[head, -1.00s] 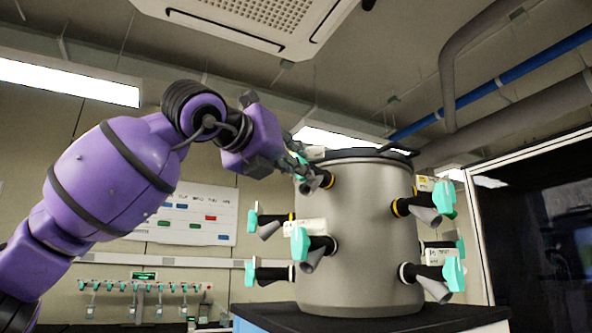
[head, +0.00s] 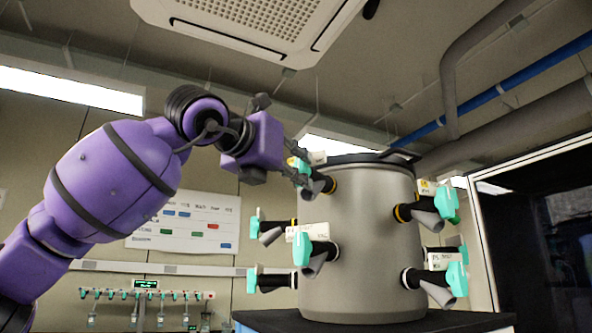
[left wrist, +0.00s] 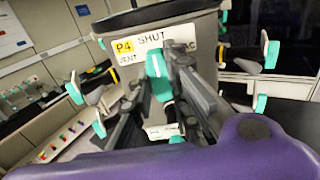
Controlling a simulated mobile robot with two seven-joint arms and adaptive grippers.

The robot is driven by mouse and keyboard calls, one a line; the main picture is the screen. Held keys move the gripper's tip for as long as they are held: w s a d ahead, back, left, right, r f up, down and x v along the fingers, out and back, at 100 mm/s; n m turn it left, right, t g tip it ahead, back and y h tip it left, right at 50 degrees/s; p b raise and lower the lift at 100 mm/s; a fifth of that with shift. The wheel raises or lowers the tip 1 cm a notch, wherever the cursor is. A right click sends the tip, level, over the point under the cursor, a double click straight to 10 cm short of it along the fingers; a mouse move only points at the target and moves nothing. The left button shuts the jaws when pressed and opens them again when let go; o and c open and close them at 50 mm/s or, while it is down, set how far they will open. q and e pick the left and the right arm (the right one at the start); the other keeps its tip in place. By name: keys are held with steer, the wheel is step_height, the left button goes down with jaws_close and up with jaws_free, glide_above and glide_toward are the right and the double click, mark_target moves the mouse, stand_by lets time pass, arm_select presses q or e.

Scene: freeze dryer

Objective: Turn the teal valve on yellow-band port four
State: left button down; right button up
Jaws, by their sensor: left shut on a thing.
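The teal valve (left wrist: 158,76) of port four is in the middle of the left wrist view, just below a label (left wrist: 150,48) with a yellow P4 patch and the words SHUT, VENT and VAC. My left gripper (left wrist: 162,88) is shut on this valve, with one finger on either side. In the head view, my left gripper (head: 299,172) is at the upper left port of the grey drum (head: 362,250), and the teal handle (head: 300,164) shows partly behind the fingers. My right gripper is not in view.
Other teal-handled ports stick out close by: one lower left (head: 302,252), one upper right with a yellow band (head: 446,203) and one lower right (head: 457,279). The drum stands on a dark-topped bench (head: 340,325). A wall rack with small teal valves (head: 145,294) is behind.

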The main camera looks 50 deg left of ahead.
arm_select(q)
steer(key=c, duration=1.7)
jaws_free()
steer(key=v, duration=1.2)
steer(key=shift+s, duration=0.1)
steer(key=shift+f, duration=0.1)
